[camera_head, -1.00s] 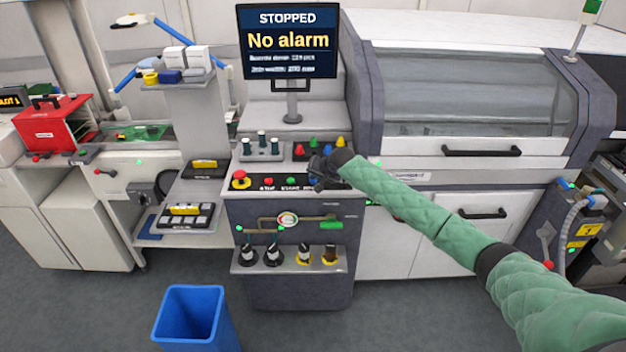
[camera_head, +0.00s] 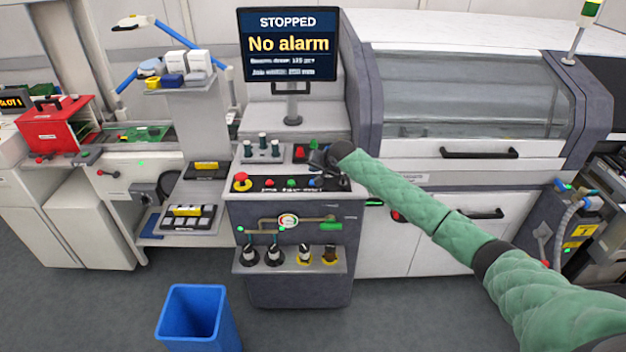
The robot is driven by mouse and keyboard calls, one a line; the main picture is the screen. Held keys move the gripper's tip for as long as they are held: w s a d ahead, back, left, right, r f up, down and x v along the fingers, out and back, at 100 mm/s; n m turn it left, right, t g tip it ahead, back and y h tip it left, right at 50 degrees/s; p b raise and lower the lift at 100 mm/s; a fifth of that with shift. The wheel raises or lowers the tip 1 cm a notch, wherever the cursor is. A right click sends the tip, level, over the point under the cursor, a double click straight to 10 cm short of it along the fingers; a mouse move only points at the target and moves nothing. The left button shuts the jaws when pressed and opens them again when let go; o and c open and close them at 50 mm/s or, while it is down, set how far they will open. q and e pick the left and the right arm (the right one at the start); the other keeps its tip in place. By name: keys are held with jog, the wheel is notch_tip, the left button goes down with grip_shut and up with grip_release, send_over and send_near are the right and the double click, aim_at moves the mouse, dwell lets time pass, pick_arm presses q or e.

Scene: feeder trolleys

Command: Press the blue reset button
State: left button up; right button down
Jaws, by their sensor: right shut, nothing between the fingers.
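The blue button (camera_head: 315,182) is at the right end of a row on the console's sloping black control strip. A green button (camera_head: 291,183) and a small red button (camera_head: 268,184) are to its left. My right gripper (camera_head: 322,163) is shut and empty. It appears just above and behind the blue button in the picture; a clear gap or contact cannot be told. The screen (camera_head: 289,45) above the console reads "STOPPED" and "No alarm". My left gripper is out of view.
A red mushroom button (camera_head: 241,181) stands at the strip's left end. A blue bin (camera_head: 197,318) is on the floor.

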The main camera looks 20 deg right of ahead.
notch_tip(320, 180, up, 2)
jog(key=shift+r+p, duration=0.1)
jog(key=shift+p, duration=0.45)
dwell(0.3)
